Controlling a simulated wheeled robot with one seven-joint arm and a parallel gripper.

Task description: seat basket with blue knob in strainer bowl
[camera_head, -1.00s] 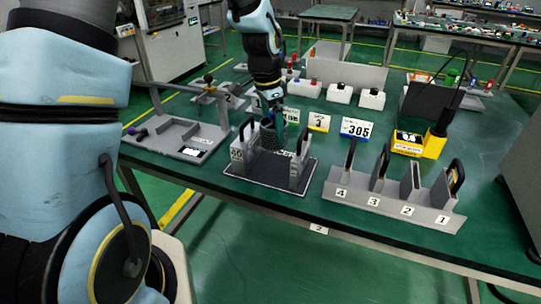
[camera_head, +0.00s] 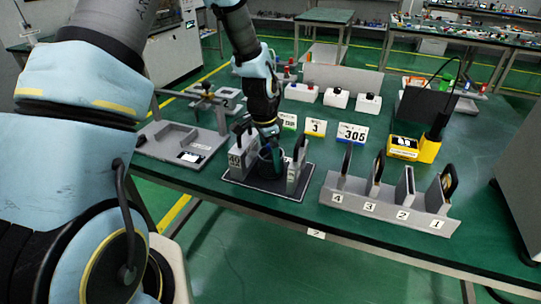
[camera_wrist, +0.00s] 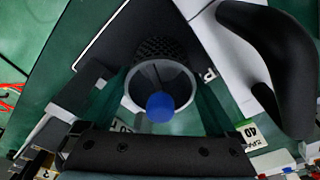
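The blue knob (camera_wrist: 160,107) stands in the middle of a round grey cup-shaped part (camera_wrist: 150,78) in the wrist view. Dark mesh (camera_wrist: 165,50) shows beyond its rim; I cannot tell whether basket and strainer bowl are separate here. In the head view, the dark round vessel (camera_head: 269,165) stands on a dark base plate between two upright black handles. My gripper (camera_head: 268,147) is directly above it, pointing down, fingers low around the vessel's top. In the wrist view its fingers appear spread to either side of the cup, clear of the knob. Finger contact is hard to see.
A grey upright stand marked 40 (camera_head: 236,162) is close on the left, with another (camera_head: 293,176) on the right. A numbered slot rack (camera_head: 385,205) stands farther right. Number cards (camera_head: 352,133) and a yellow device (camera_head: 415,148) are behind. Green table is clear between base and rack.

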